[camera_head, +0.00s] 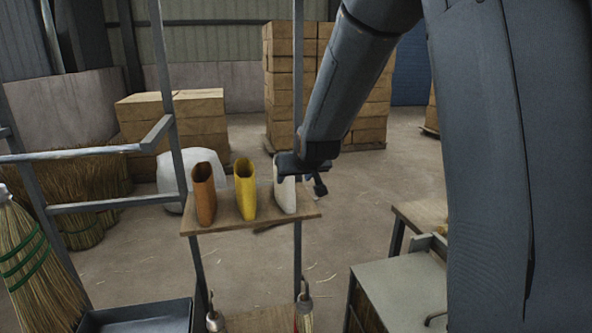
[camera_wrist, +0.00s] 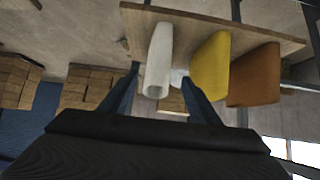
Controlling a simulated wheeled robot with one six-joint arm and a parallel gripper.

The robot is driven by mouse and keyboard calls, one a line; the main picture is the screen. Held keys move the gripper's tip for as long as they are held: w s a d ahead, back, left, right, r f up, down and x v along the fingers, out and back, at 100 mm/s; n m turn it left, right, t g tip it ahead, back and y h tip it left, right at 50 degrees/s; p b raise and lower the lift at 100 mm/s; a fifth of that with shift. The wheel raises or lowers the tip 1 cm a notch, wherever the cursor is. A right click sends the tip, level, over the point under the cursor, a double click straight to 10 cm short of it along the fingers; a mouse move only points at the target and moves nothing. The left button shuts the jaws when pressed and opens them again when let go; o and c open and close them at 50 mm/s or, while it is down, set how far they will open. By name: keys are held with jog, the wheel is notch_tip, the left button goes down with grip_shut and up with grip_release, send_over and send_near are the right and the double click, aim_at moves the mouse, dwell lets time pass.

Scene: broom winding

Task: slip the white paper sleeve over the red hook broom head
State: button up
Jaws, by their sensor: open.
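The white paper sleeve (camera_head: 283,196) stands upright at the right end of a small wooden shelf (camera_head: 238,222). My gripper (camera_head: 302,176) is at the sleeve's upper right and hides part of it in the head view. In the wrist view, the white sleeve (camera_wrist: 158,58) shows between the two spread fingers of my gripper (camera_wrist: 160,80); I cannot tell whether either finger touches it. A broom top with some red on it (camera_head: 304,312) shows below the shelf's right side, cut off by the frame; its hook is too small to make out.
A yellow sleeve (camera_head: 244,188) and an orange-brown sleeve (camera_head: 204,195) stand on the same shelf, left of the white one. Metal posts rise behind the shelf. A grey bench (camera_head: 400,292) stands at lower right, and a straw broom (camera_head: 36,268) at far left.

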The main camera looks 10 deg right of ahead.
aim_at(290, 183)
jog(key=shift+b+x, duration=3.3)
jog(key=shift+x, duration=2.7)
jog(key=c, duration=0.5)
jog(key=shift+r, duration=0.15)
jog(key=shift+r+p, duration=0.85)
jog(key=shift+r, duration=0.55)
